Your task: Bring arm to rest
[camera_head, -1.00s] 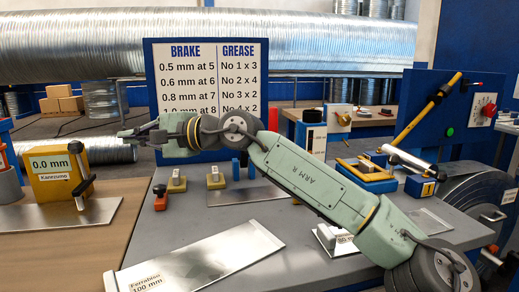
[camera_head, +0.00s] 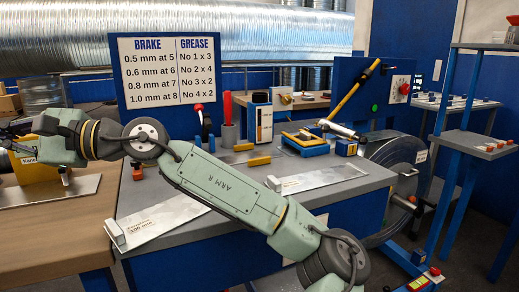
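My pale green arm, marked ARM R, stretches from the bottom right of centre up to the left edge, above the grey bench (camera_head: 225,222).
The BRAKE and GREASE sign (camera_head: 160,70) stands behind the arm. Metal plates (camera_head: 165,220) lie on the bench beneath it. A yellow-handled lever (camera_head: 352,92) and a blue-yellow fixture (camera_head: 305,143) stand at right. A blue shelf rack (camera_head: 465,145) is far right, with floor between.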

